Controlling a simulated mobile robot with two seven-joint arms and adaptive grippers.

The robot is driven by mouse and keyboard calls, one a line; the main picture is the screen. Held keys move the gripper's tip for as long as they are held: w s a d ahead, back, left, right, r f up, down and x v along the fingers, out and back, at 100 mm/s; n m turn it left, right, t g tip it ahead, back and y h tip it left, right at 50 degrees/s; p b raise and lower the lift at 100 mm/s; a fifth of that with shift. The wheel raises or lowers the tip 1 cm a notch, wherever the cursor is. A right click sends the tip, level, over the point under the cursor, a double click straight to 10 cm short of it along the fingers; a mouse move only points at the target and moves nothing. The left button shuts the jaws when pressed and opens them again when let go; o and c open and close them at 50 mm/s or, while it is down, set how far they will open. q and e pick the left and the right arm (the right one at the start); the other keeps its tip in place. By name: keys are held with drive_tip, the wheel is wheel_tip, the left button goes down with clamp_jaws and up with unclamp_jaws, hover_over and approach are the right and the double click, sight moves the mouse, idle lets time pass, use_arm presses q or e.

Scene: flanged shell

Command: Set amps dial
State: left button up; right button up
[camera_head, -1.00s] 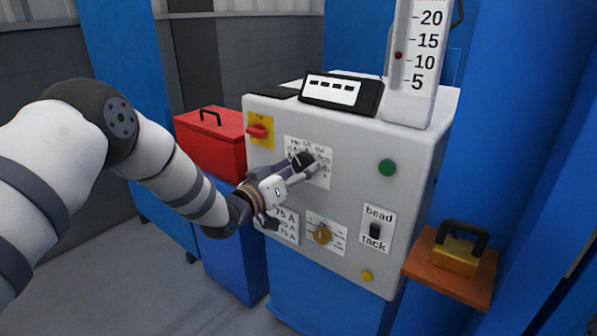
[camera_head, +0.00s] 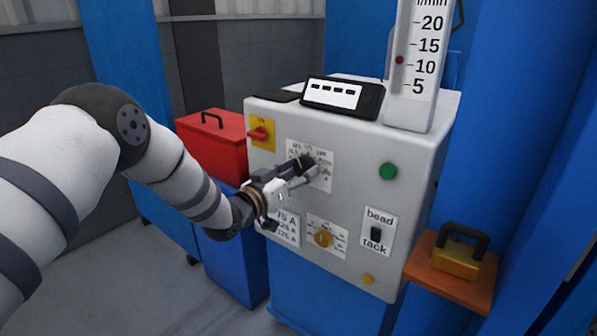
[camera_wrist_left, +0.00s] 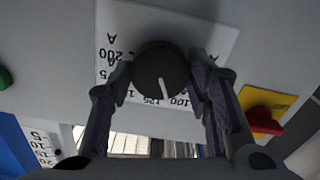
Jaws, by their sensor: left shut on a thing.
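The amps dial is a dark round knob (camera_wrist_left: 160,72) with a white pointer line, on a white scale plate (camera_wrist_left: 215,40) marked with numbers and A. In the left wrist view the pointer aims down the picture, near the 100 and 125 marks. My left gripper (camera_wrist_left: 165,85) is shut on the knob, one finger on each side. In the head view the left gripper (camera_head: 309,168) reaches the upper middle of the grey panel (camera_head: 350,190) and hides most of the knob. My right gripper is not in view.
Around the dial are a red switch on a yellow plate (camera_head: 260,133), a green button (camera_head: 388,171), a yellow knob (camera_head: 323,238) and a bead/tack switch (camera_head: 376,233). A red box (camera_head: 212,145) stands at the left. A padlock-like yellow block (camera_head: 456,256) rests on an orange shelf.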

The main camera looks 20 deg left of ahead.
use_arm(q)
drive_tip(key=shift+m+p, duration=0.45)
drive_tip(key=shift+m, duration=2.15)
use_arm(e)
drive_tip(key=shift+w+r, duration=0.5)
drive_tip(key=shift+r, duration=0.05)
use_arm(q)
drive_tip(key=shift+f, duration=0.1)
drive_tip(key=o, duration=1.2)
drive_tip(key=shift+c, duration=0.2)
drive_tip(key=v, duration=1.2)
